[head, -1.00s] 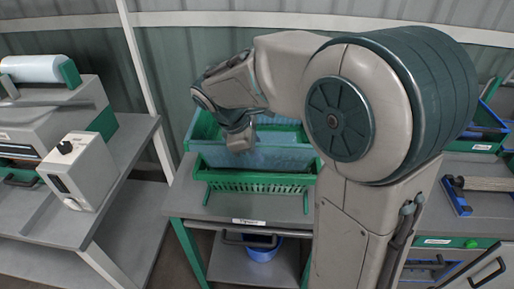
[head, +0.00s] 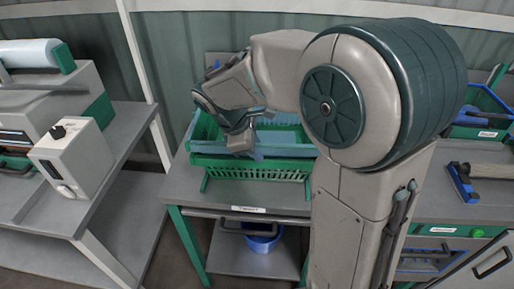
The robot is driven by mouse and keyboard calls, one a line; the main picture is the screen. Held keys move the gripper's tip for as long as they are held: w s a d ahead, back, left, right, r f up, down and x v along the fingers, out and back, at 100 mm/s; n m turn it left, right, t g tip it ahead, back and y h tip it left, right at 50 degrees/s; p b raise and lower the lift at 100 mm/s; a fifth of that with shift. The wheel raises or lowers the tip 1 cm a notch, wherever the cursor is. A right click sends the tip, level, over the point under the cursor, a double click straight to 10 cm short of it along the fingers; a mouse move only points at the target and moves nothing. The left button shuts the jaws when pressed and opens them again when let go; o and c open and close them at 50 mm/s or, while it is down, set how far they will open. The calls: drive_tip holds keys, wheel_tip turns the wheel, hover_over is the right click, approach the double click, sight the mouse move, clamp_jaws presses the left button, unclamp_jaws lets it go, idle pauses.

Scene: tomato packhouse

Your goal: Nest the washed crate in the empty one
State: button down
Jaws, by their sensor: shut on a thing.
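A green crate (head: 285,151) stands on the grey bench, partly hidden by my arm. A pale blue crate (head: 206,128) shows within its outline, with blue along the left and back. How deep the blue crate sits cannot be told. My gripper (head: 241,149) points down at the front left part of the crates. It is shut on the blue crate, but its fingertips are small and the exact grip is unclear. A green slatted piece (head: 250,174) with legs stands along the front of the crates.
The grey bench (head: 185,189) has a bare strip in front and to the left. A blue bucket (head: 262,243) is on the shelf below. A white box (head: 72,160) stands on the left bench. A blue-green bin (head: 484,115) is at the right.

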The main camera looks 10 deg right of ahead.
idle(0.4)
drive_tip(key=c, duration=1.2)
unclamp_jaws()
drive_tip(key=c, duration=0.3)
drive_tip(key=shift+c, duration=0.2)
drive_tip(key=shift+r, duration=0.1)
wheel_tip(320, 180, up, 7)
drive_tip(key=p, duration=0.6)
